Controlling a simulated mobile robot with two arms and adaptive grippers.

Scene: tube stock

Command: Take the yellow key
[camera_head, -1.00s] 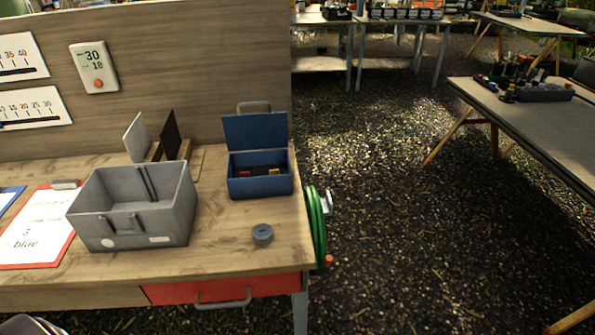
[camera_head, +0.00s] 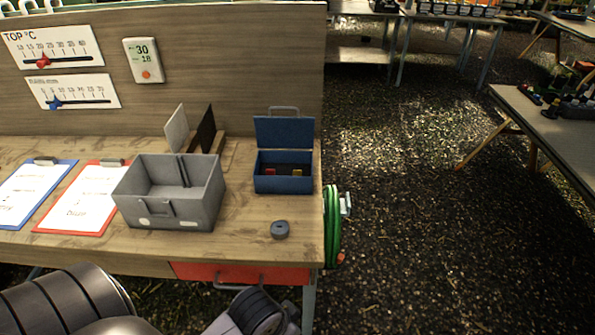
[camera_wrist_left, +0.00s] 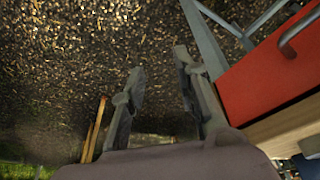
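A small yellow key (camera_head: 298,171) lies inside the open blue box (camera_head: 283,185) at the right end of the workbench. A red item (camera_head: 270,171) lies beside it on the left. The box lid (camera_head: 284,131) stands up at the back. Parts of my arms show at the bottom left of the head view, but no fingertips show there. In the left wrist view my left gripper (camera_wrist_left: 155,95) has its fingers apart with nothing between them. It is low, beside the red drawer (camera_wrist_left: 270,75). My right gripper's fingers are not seen.
A grey open bin (camera_head: 180,217) stands left of the blue box. A dark round object (camera_head: 280,229) sits near the bench's front edge. Clipboards (camera_head: 88,200) lie at the left. A green hose (camera_head: 332,225) hangs at the bench's right end. Gravel ground to the right is open.

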